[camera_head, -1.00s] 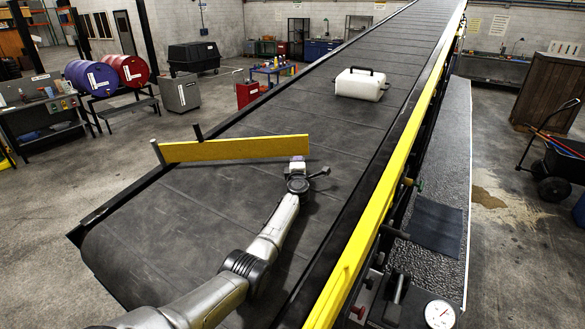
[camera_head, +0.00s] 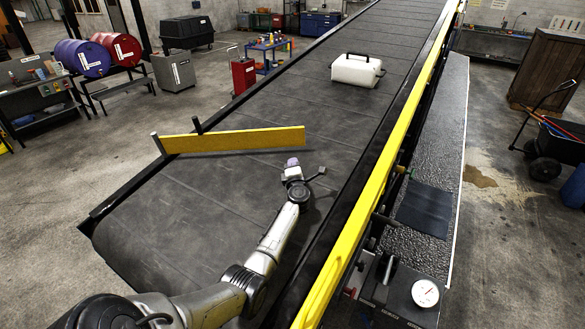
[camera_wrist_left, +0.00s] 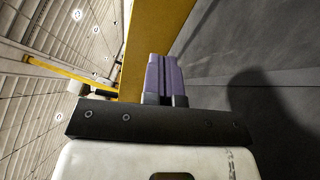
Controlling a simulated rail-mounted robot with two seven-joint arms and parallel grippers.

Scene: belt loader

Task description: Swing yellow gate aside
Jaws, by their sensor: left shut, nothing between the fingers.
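The yellow gate (camera_head: 235,140) is a flat bar reaching from a post at the belt's left edge partway across the dark conveyor belt. My left gripper (camera_head: 292,163) is over the belt just in front of the gate's free right end, with a small gap showing in the head view. In the left wrist view, the purple fingers (camera_wrist_left: 165,75) are together and empty, close beside the yellow gate face (camera_wrist_left: 150,35). Whether they touch it cannot be told. My right gripper is not in view.
A white jug-like container (camera_head: 357,70) with a black handle lies on the belt beyond the gate. A long yellow rail (camera_head: 385,170) runs along the belt's right side. The belt (camera_head: 220,195) in front of the gate is clear. A red cabinet (camera_head: 243,75) stands left of the belt.

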